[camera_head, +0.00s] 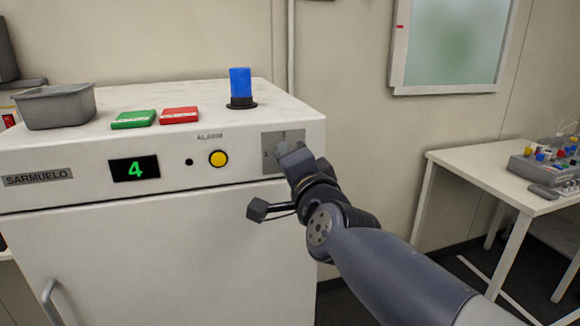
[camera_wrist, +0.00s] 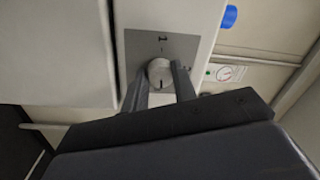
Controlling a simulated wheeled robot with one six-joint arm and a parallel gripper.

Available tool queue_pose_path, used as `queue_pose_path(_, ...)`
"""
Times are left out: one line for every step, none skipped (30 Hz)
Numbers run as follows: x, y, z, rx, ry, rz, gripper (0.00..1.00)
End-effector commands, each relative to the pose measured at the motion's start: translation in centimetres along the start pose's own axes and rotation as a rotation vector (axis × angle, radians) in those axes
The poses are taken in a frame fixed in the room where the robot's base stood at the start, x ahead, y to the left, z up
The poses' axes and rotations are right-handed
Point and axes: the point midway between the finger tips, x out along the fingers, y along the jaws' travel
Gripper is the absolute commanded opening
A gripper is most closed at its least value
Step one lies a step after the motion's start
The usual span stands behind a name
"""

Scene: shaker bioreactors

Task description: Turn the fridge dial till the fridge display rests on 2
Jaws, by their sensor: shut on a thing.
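The white fridge (camera_head: 190,250) stands on the left in the head view, with its display (camera_head: 134,169) showing a green 4. The dial plate (camera_head: 273,148) is at the right end of the fridge's front panel. My gripper (camera_head: 288,152) reaches it from the right and hides the dial in that view. In the wrist view the round grey dial (camera_wrist: 160,73) sits on its grey plate (camera_wrist: 137,45), between the two fingers of my gripper (camera_wrist: 162,82). The fingers are shut on the dial. A dark mark shows on the dial's face.
A yellow button (camera_head: 218,159) is left of the dial plate. On the fridge top are a grey tray (camera_head: 56,106), a green box (camera_head: 133,119), a red box (camera_head: 179,116) and a blue lamp (camera_head: 240,84). A white table (camera_head: 485,167) with lab items stands at the right.

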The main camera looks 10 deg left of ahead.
Motion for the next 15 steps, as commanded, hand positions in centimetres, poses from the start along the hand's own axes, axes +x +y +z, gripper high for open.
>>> queue_pose_path(0.01, 0.08, 0.06, 0.024, 0.001, 0.0, 0.04)
queue_pose_path(0.01, 0.07, 0.06, 0.039, 0.001, 0.0, 0.04)
queue_pose_path(0.01, 0.05, 0.05, 0.055, 0.002, 0.0, 0.04)
queue_pose_path(0.01, 0.04, 0.05, 0.067, 0.002, 0.0, 0.04)
queue_pose_path(0.01, 0.04, 0.05, 0.078, 0.003, 0.001, 0.04)
queue_pose_path(0.01, 0.02, 0.04, 0.089, 0.003, 0.001, 0.04)
queue_pose_path(0.01, 0.01, 0.04, 0.097, 0.004, 0.0, 0.04)
queue_pose_path(0.01, 0.01, 0.03, 0.104, 0.004, 0.001, 0.04)
queue_pose_path(0.01, 0.0, 0.03, 0.112, 0.005, 0.001, 0.04)
queue_pose_path(0.01, -0.01, 0.03, 0.117, 0.005, 0.001, 0.04)
queue_pose_path(0.01, -0.01, 0.02, 0.122, 0.005, 0.001, 0.04)
queue_pose_path(0.01, -0.02, 0.02, 0.126, 0.005, 0.001, 0.04)
queue_pose_path(0.01, -0.02, 0.02, 0.128, 0.005, 0.001, 0.04)
queue_pose_path(0.01, -0.03, 0.02, 0.13, 0.006, 0.001, 0.04)
queue_pose_path(0.01, -0.03, 0.01, 0.132, 0.006, 0.001, 0.04)
